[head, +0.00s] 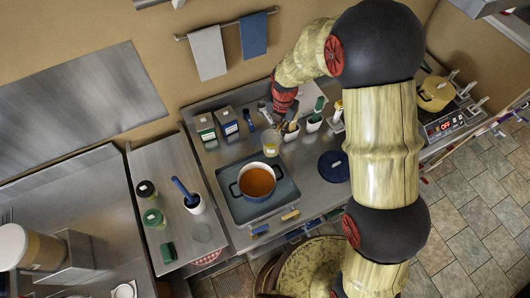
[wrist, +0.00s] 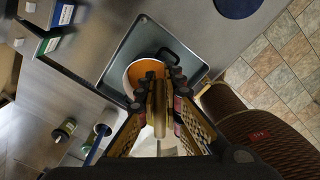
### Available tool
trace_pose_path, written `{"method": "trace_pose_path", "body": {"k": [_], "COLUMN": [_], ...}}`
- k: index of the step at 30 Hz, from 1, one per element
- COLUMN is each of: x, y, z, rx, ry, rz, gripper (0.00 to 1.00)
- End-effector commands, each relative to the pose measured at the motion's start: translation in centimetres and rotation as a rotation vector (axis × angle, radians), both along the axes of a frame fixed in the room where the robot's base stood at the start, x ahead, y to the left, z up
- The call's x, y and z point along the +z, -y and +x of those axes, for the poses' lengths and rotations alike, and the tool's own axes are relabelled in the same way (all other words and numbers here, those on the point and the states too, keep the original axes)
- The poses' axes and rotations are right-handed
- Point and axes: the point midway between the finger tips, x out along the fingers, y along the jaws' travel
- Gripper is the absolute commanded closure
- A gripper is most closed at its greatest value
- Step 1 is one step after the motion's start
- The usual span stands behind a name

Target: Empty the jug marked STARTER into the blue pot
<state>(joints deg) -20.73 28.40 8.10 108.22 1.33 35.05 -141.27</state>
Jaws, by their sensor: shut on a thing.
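The blue pot (head: 238,190) stands in a grey tray with its lid off. It has a pale inside and holds orange-brown liquid. In the wrist view the pot (wrist: 132,74) is partly hidden behind my fingers. My gripper (head: 268,127) is shut on a small see-through jug (head: 271,150) with yellowish contents, just behind the pot's far rim. The jug looks about upright. In the wrist view my gripper (wrist: 157,76) is closed on a tan, narrow part of the jug (wrist: 158,120). I cannot read any marking on it, and I see no stream.
The grey tray (head: 228,207) surrounds the pot. A dark blue disc (head: 334,166) lies to its right. Two boxes (head: 228,122) stand behind left.

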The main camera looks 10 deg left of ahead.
Motion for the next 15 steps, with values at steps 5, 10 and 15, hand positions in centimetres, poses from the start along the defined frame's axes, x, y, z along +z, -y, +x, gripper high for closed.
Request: {"method": "trace_pose_path", "body": {"k": [5, 10, 15], "x": [0.01, 0.11, 0.92], "y": [0.00, 0.00, -0.03], "z": [0.01, 0.02, 0.09], "rx": [0.000, 0.000, 0.000], "ry": [0.000, 0.001, 0.003], "rz": [0.000, 0.000, 0.001], "gripper": [1.00, 1.00, 1.00]}}
